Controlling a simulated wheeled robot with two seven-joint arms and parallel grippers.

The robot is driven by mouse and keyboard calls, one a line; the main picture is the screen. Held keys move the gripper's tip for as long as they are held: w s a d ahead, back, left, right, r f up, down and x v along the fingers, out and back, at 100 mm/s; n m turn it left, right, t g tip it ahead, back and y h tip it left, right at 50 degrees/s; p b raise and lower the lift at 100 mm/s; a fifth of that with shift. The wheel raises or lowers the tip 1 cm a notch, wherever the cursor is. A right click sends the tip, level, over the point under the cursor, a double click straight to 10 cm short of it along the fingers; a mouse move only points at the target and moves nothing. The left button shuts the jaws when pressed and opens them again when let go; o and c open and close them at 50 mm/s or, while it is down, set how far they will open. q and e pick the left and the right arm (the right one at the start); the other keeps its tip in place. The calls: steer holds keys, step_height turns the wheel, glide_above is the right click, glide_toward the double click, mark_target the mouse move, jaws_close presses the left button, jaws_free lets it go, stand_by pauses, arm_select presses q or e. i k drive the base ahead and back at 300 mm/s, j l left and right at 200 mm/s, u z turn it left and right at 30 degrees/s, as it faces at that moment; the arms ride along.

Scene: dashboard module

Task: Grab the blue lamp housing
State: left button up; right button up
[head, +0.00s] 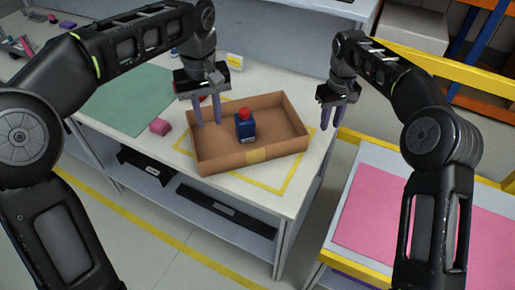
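A blue boxy object with a red round top (245,125), the only blue piece I can match to the lamp housing, stands upright in an open cardboard box (213,161). My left gripper (208,122) points down over the left part of the box, to the left of the blue object and apart from it. Its two purple-grey fingers are spread with nothing between them. My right gripper (331,126) hangs to the right of the box near the table's right edge. Its fingers are apart and empty.
The box sits inside a yellow taped outline (281,187) on the white table. A second table with a pink mat (372,225) stands at the right, across a gap.

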mark_target(246, 129)
steer(key=k+l, duration=0.45)
steer(key=l, duration=0.2)
steer(key=k, duration=0.5)
